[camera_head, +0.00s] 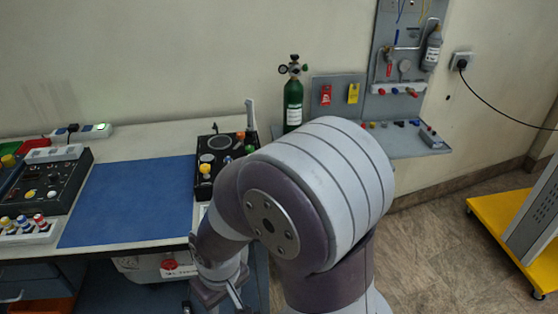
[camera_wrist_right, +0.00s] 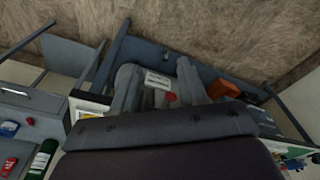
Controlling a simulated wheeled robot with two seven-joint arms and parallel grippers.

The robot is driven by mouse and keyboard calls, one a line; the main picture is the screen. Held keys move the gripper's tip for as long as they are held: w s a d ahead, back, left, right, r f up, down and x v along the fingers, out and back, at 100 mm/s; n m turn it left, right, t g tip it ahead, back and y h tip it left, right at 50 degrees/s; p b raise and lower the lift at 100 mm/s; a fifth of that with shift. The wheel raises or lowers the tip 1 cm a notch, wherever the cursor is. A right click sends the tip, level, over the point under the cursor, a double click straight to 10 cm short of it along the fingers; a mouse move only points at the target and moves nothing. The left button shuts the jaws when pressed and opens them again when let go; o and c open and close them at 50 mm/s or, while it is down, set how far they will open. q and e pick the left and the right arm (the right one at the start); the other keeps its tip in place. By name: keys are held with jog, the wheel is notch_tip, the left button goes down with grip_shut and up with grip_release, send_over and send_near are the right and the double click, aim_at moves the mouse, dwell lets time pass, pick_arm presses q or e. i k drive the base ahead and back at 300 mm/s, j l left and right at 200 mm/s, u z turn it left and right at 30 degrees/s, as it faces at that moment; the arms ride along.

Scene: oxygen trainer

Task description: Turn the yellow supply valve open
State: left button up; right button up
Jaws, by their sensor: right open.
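A black trainer panel (camera_head: 225,136) stands at the right end of the workbench. I cannot tell how the knob is turned. My right gripper (camera_head: 211,299) is low in front of the bench edge, below the panel and apart from the knob. It is open and empty, pointing down. In the right wrist view its two fingers (camera_wrist_right: 160,75) show with a white label and a red spot beyond them. My arm hides part of the panel's right side. My left gripper is out of view.
A blue mat (camera_head: 125,200) lies on the bench, with another control box (camera_head: 50,185) at left. A green cylinder (camera_head: 293,104) stands behind the panel. A grey wall board (camera_head: 400,75) is further right. A yellow cart (camera_head: 505,225) stands on the floor at right.

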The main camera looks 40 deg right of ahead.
aim_at(205, 169)
jog(key=z, duration=1.15)
